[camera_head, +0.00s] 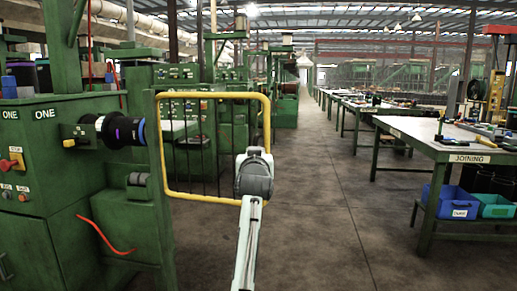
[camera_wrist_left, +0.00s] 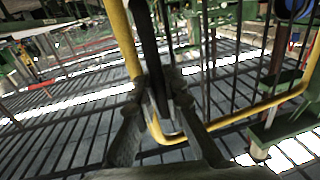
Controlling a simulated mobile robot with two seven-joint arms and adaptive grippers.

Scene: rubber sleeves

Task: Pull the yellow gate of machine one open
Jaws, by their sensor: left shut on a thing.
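The yellow gate (camera_head: 215,96) of machine one (camera_head: 30,150) is a tubular frame with dark vertical bars. Its left side stands by the machine's green post, and the frame reaches out to the right toward the aisle. My left gripper (camera_head: 254,160) is at the gate's right upright; my wrist hides its fingers in the head view. In the left wrist view the fingers (camera_wrist_left: 158,95) are shut around the yellow upright (camera_wrist_left: 122,40), near the lower corner. My right gripper is in neither view.
A black roller with a purple band (camera_head: 122,131) sticks out of the machine left of the gate. A red hose (camera_head: 105,236) hangs below. The aisle floor (camera_head: 320,220) is clear. A green joining table (camera_head: 440,150) with blue bin (camera_head: 452,202) stands right.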

